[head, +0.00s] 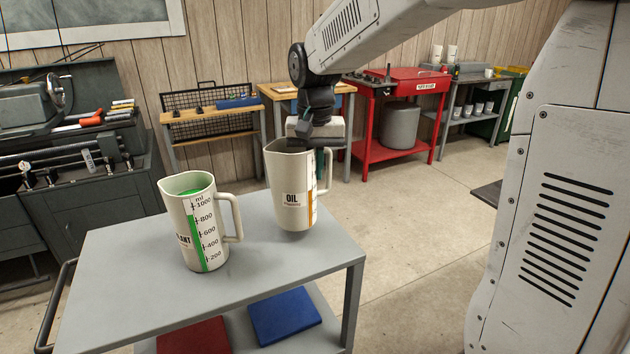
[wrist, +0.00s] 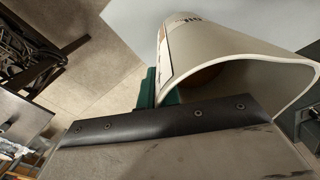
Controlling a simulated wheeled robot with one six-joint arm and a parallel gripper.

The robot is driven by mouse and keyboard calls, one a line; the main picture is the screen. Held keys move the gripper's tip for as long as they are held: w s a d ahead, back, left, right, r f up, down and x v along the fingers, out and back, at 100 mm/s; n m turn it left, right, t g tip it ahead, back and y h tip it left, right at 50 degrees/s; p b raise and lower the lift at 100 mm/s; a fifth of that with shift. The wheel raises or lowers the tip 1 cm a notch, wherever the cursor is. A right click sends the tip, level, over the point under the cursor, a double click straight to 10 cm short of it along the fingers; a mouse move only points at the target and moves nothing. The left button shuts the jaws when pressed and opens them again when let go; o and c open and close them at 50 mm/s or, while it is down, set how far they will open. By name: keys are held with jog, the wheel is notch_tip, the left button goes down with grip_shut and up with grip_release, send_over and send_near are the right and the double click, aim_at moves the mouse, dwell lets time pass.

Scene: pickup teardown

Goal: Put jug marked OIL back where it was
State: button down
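The jug marked OIL (head: 289,202) is pale and upright over the right part of the grey cart top, its orange scale and handle facing right. A dark shadow shows under its base; I cannot tell whether it is slightly lifted. My gripper (head: 310,158) is at its rim on the handle side, seemingly shut on the wall. In the wrist view the green fingers of my gripper (wrist: 160,90) meet the rim of the OIL jug (wrist: 225,40), one outside and one partly inside. The gripper's body hides part of the rim.
A second jug with a green scale (head: 190,235) stands left on the cart (head: 120,275), its label partly hidden. Red and blue items (head: 283,315) lie on the lower shelf. A red workbench (head: 400,80) and other benches stand behind. Floor to the cart's right is clear.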

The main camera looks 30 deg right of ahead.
aim_at(314, 181)
jog(key=shift+w, duration=0.2)
jog(key=shift+f, duration=1.85)
jog(key=c, duration=1.6)
grip_release()
